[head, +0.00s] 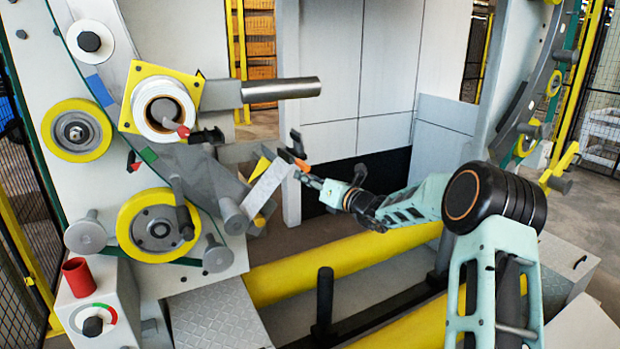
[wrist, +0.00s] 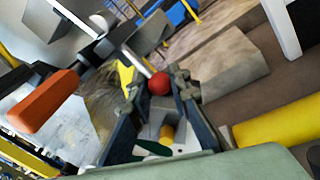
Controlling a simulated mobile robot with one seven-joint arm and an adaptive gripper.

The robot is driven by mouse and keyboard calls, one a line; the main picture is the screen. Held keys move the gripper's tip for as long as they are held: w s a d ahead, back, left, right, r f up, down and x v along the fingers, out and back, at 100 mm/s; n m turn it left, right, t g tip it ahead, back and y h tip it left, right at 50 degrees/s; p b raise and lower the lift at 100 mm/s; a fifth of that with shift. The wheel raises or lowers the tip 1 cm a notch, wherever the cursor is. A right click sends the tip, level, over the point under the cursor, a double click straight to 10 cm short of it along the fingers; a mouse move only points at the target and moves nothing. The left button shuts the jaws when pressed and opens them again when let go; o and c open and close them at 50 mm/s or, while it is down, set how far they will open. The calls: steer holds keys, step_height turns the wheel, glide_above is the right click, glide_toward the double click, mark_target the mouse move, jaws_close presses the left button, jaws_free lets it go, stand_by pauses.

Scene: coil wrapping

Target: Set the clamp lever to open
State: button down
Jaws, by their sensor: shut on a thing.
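My gripper (head: 304,179) is at the right end of a pale grey flat arm (head: 268,186) on the machine's left frame. In the wrist view its fingers (wrist: 156,92) are closed around a red ball knob (wrist: 160,83), and a thin silver rod (wrist: 146,66) runs from the knob up to the left. I take this knob and rod to be the clamp lever. In the head view the knob is too small or hidden to make out, and whether the lever stands open or closed cannot be told.
An orange handle (wrist: 45,100) sits close left of my fingers; it also shows in the head view (head: 301,166). Yellow rollers (head: 340,265) lie below. A yellow-flanged spindle (head: 163,106) and a red-tipped lever (head: 184,131) are up left. Floor shows between the frames.

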steer(key=shift+s+a+f+m, duration=0.1)
steer(key=shift+a+m, duration=0.1)
steer(key=shift+m, duration=0.1)
steer(key=c, duration=1.8)
jaws_free()
steer(key=v, duration=1.2)
